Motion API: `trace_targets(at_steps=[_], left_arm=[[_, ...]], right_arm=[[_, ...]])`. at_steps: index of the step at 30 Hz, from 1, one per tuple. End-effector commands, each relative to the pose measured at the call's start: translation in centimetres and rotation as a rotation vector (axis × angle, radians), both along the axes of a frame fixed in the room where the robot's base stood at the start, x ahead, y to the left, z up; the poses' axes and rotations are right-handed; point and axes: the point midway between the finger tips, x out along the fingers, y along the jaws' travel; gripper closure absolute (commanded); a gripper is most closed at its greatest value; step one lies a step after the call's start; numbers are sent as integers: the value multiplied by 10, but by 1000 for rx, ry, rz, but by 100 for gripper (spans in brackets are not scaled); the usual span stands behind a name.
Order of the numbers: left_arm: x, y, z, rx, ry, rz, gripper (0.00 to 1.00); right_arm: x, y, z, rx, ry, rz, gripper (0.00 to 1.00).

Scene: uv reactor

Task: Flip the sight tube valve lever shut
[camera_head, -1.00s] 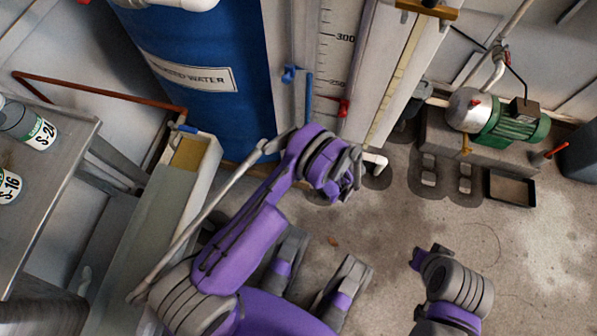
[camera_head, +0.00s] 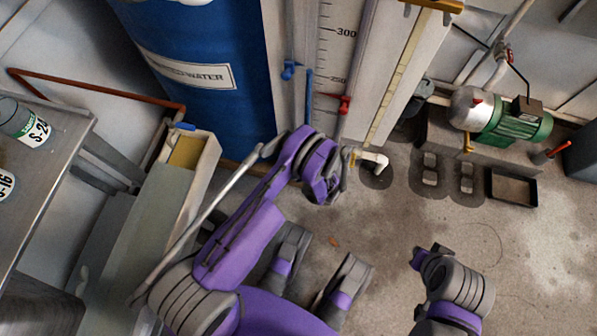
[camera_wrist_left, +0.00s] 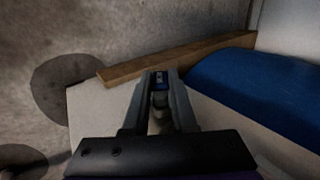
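My left gripper (camera_head: 342,180) is low in front of the blue tank, by the foot of the scale board. In the left wrist view its two fingers (camera_wrist_left: 159,82) stand apart, with a small grey part with a dark blue top (camera_wrist_left: 160,88) showing between them. I cannot tell whether they touch it or whether it is the valve lever. In the head view, a narrow tube with blue in its lower part (camera_head: 308,95) runs down beside the scale; its lower end is hidden behind my arm. My right gripper (camera_head: 420,257) is at the lower right, its fingers unclear.
A blue lever-shaped part (camera_head: 289,70) and a red part (camera_head: 345,103) flank the tube and scale. A white pipe elbow (camera_head: 374,160) sits right of my left gripper. A green pump (camera_head: 518,126) and a steel table (camera_head: 58,150) stand at the sides.

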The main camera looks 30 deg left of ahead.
Motion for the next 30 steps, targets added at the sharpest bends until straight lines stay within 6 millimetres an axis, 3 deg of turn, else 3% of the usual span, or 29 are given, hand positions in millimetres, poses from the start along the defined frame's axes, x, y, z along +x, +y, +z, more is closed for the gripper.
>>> trace_targets(at_steps=[3,11,21,30], left_arm=[[0,0,0,1,0,0,100],[0,0,0,18,6,-2,100],[0,5,5,319,76,-2,100],[-1,6,7,365,86,-1,100]], right_arm=[[0,0,0,0,0,0,100],[0,0,0,0,0,0,100],[0,0,0,0,0,0,100],[0,0,0,0,0,0,100]])
